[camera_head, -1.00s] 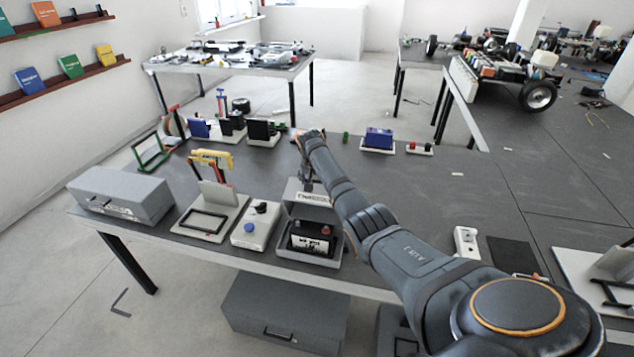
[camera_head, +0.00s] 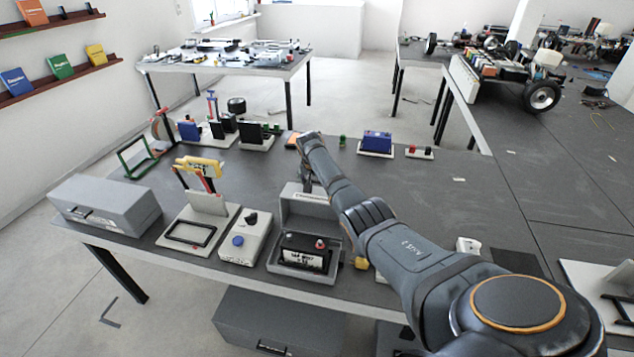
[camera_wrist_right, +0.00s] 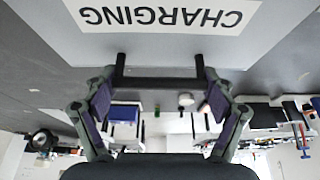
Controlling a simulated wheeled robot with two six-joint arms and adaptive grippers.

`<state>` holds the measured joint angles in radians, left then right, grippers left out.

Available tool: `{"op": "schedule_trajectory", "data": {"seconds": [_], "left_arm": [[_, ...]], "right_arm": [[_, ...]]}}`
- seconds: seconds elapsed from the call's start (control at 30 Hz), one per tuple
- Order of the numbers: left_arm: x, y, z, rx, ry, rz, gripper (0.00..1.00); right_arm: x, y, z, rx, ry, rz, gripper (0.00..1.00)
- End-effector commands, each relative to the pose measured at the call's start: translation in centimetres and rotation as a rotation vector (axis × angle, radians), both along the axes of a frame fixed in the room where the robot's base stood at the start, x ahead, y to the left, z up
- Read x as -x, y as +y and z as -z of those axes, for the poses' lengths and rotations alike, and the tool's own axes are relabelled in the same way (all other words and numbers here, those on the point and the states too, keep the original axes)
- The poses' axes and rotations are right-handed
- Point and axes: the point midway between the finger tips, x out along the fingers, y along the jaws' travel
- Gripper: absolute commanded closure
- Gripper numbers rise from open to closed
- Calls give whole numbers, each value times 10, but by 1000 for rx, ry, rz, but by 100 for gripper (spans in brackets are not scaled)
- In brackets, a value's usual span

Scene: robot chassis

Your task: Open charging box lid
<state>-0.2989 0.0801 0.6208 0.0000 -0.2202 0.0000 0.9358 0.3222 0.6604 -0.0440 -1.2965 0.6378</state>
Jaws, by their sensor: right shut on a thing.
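The charging box (camera_head: 272,262) is a grey case at the front edge of the table, with a dark battery (camera_head: 304,252) inside. Its lid (camera_head: 307,211) is raised and stands up at the back of the box. In the right wrist view the lid (camera_wrist_right: 70,42) fills the top, with an upside-down "CHARGING" label (camera_wrist_right: 160,14). A dark bar handle (camera_wrist_right: 160,84) sticks out from it. My right gripper (camera_head: 306,184) is at the lid's upper edge, partly hidden by its own arm. In the wrist view its fingers (camera_wrist_right: 160,100) are shut on the handle. My left gripper is out of view.
A white unit with a blue knob (camera_head: 246,243) and a stand with a black frame (camera_head: 190,232) sit close left of the box. A closed grey case (camera_head: 105,203) is further left. The table behind the lid has free room.

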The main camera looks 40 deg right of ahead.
Motion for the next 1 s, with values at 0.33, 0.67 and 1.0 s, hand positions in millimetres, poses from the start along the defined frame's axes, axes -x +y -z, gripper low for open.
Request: {"op": "schedule_trajectory", "data": {"seconds": [0.33,0.67,1.0], "left_arm": [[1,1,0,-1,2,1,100],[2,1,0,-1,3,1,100],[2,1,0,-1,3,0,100]], "right_arm": [[-1,-1,-3,4,-6,0,7],[-1,0,-1,2,-3,0,0],[6,8,-30,4,-6,-2,0]]}}
